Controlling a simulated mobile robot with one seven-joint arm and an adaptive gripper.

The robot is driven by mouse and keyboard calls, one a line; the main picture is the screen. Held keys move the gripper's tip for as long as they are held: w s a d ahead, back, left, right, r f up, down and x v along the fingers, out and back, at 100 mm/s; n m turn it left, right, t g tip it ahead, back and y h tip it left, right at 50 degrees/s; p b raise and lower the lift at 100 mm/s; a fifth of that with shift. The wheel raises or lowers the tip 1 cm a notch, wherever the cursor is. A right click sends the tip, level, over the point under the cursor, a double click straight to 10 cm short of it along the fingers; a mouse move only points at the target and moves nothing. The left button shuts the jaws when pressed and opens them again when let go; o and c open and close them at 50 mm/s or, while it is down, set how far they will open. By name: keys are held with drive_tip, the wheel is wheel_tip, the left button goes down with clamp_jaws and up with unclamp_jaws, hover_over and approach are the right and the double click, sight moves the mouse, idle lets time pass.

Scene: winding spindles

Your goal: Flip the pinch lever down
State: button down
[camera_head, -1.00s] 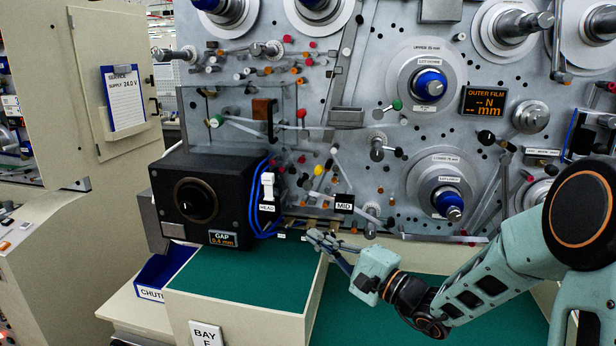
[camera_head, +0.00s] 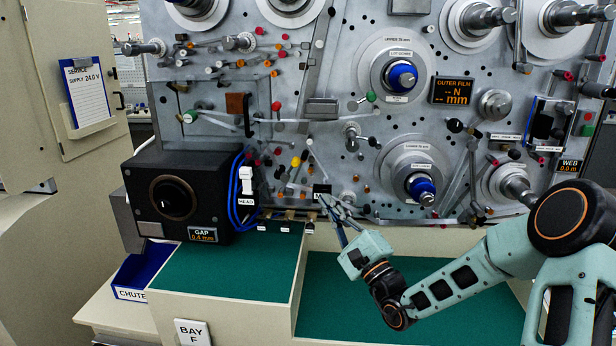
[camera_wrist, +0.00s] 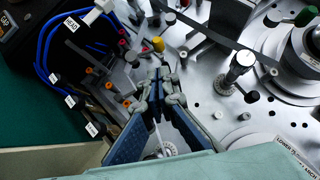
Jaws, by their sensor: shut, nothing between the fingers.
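A pale slim lever arm (camera_head: 319,159) slants just above the fingertips in the head view. I cannot tell whether it is the pinch lever, or whether the fingers touch it. A yellow knob (camera_head: 296,162) is up and left of the fingertips, also in the wrist view (camera_wrist: 158,44).
A black GAP box (camera_head: 172,200) with blue cables stands left, beside the white HEAD switch (camera_head: 246,178). Blue-capped spindles (camera_head: 421,188) stick out at right. Green-topped benches (camera_head: 400,300) and a blue chute bin (camera_head: 140,270) lie below.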

drive_tip(key=p, duration=0.2)
approach(290, 170)
drive_tip(key=w+r, duration=0.4)
drive_tip(key=shift+w+a+r, duration=0.1)
drive_tip(key=shift+a, duration=0.2)
drive_tip(key=shift+r+g+p, duration=0.15)
drive_tip(key=shift+g+p, duration=0.15)
drive_tip(key=shift+n, duration=0.4)
